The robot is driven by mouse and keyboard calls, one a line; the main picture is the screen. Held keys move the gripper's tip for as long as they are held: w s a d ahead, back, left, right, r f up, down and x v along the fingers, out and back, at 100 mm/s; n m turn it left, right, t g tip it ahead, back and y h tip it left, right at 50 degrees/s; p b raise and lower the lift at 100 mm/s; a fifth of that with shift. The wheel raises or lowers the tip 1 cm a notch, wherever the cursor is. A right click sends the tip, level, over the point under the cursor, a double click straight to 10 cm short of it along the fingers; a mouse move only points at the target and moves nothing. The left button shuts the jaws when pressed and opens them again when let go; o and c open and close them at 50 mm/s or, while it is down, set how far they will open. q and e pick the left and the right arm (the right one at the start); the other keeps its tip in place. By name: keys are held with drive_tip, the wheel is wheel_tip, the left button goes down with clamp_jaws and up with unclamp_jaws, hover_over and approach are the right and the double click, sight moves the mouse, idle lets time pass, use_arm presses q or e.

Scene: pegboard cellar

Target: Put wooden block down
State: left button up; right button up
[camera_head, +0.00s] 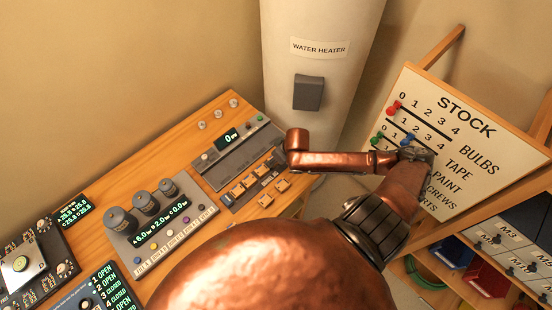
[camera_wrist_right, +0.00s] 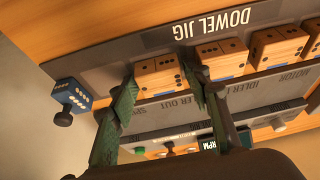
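A wooden block (camera_wrist_right: 157,76) with dark dots on it sits in the right wrist view at the left end of a row of similar blocks, by the grey strip marked DOWEL JIG (camera_wrist_right: 190,29). My right gripper (camera_wrist_right: 162,76) has one green finger against each side of this block and looks shut on it. I cannot tell whether the block bears fully on the surface below. In the head view the jig (camera_head: 229,200) and its blocks lie on the wooden bench (camera_head: 181,112). My copper right arm reaches across there, and its fingers are not clearly visible. My left gripper is out of view.
Close neighbours in the row are two more blocks (camera_wrist_right: 221,58) (camera_wrist_right: 277,46). A blue dotted block (camera_wrist_right: 69,92) is at the left. In the head view, a panel with dark knobs (camera_head: 155,225), the water heater (camera_head: 315,65) and the STOCK board (camera_head: 455,135) surround the arm.

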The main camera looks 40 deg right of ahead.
drive_tip(key=p+v, duration=0.1)
drive_tip(key=v, duration=1.1)
drive_tip(key=shift+r, duration=0.2)
